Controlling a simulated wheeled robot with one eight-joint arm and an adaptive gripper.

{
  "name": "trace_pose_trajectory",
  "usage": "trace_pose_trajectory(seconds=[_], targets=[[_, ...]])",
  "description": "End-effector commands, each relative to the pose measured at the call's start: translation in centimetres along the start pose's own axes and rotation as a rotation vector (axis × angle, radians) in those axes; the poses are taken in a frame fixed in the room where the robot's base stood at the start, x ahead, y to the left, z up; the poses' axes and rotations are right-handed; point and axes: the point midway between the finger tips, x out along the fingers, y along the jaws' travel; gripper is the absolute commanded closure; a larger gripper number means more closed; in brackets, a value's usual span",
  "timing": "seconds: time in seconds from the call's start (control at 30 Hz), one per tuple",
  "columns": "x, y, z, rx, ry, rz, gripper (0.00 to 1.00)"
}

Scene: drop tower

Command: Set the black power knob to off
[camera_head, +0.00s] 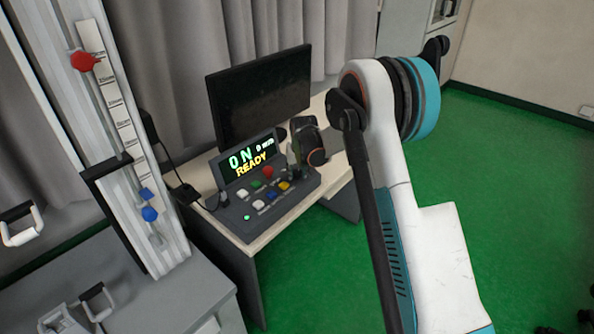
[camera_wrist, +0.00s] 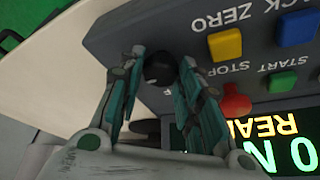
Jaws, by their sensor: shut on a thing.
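The black power knob (camera_wrist: 158,70) shows in the wrist view near the box's edge. My gripper (camera_wrist: 162,60) is shut on it, with a finger on either side. The knob's pointer mark and exact angle cannot be made out. In the head view my gripper (camera_head: 298,168) is at the right end of the box, and the knob is hidden there.
Colored buttons, including a red one (camera_wrist: 236,104) and a yellow one (camera_wrist: 225,45), sit close to my fingers. A dark monitor (camera_head: 260,95) stands behind the box. The drop tower (camera_head: 120,120) is at left. Green floor (camera_head: 510,170) is open at right.

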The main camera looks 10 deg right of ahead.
Motion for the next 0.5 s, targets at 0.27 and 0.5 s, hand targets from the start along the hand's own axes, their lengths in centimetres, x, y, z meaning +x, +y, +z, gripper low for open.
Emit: trace_pose_trajectory(seconds=[0.27, 0.5], targets=[[0.01, 0.29, -0.03, -0.218, 0.0, -0.092, 0.91], [0.05, 0.4, -0.1, -0.43, 0.0, -0.179, 0.91]])
